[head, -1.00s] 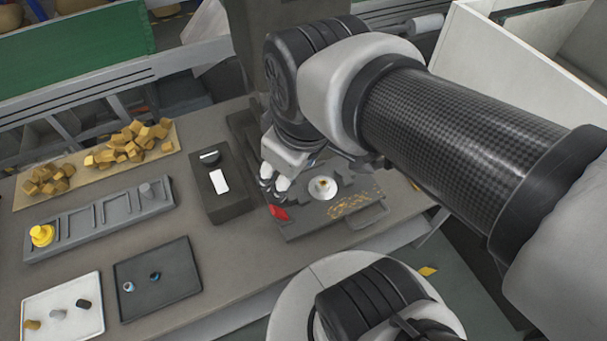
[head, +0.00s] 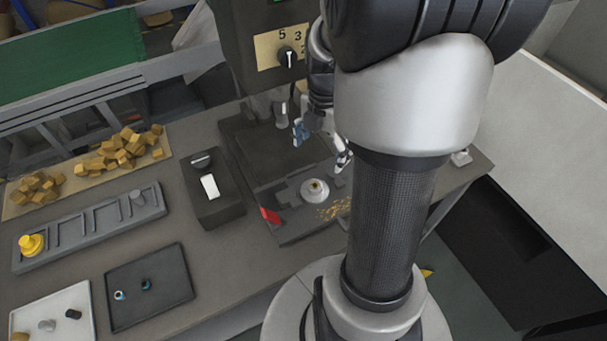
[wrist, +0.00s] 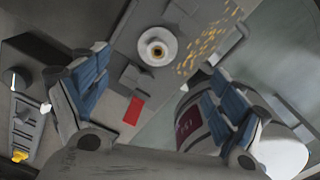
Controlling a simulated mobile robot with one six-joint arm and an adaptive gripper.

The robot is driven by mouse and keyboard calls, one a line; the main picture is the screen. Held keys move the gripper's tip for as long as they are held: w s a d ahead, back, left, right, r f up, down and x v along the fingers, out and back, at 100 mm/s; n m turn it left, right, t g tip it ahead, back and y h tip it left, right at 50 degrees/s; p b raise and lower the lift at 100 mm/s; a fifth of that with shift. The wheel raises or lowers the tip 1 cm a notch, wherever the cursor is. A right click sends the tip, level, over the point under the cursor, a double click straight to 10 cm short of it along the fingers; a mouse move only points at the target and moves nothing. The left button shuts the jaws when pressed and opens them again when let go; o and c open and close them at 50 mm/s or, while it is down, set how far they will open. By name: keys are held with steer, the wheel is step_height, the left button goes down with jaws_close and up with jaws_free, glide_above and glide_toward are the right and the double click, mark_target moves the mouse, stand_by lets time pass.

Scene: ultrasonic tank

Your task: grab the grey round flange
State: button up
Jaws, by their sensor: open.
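The grey round flange (head: 314,191), a pale disc with a raised hub and a brownish centre, lies on the dark fixture plate of the machine. In the wrist view the flange (wrist: 157,49) lies ahead of the fingertips, near the top middle. My gripper (head: 322,143) is open and empty, above and behind the flange in the head view, with blue pads on its fingers. In the wrist view my gripper (wrist: 148,85) has its fingers wide apart, and neither touches the flange.
A red block (head: 270,215) and brass-coloured chips (head: 335,208) lie by the flange. The machine column (head: 262,70) stands close behind. A switch box (head: 215,205), slotted rack (head: 95,228), dark tray (head: 150,287) and white tray (head: 80,300) are to the left.

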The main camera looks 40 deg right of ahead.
mark_target(315, 185)
step_height(315, 185, down, 8)
steer(key=b, duration=0.2)
steer(key=shift+a+f+b, duration=0.1)
steer(key=shift+f+b, duration=0.15)
steer(key=shift+b, duration=0.05)
steer(key=f, duration=0.1)
steer(key=a+f+b, duration=0.1)
steer(key=f, duration=0.1)
steer(key=f+b, duration=0.1)
steer(key=shift+s+a+f, duration=0.1)
steer(key=shift+a+f, duration=0.15)
steer(key=shift+a, duration=0.05)
steer(key=shift+d+f, duration=0.1)
steer(key=shift+f, duration=0.3)
steer(key=shift+r, duration=0.1)
steer(key=shift+c, duration=0.4)
steer(key=c, duration=1.2)
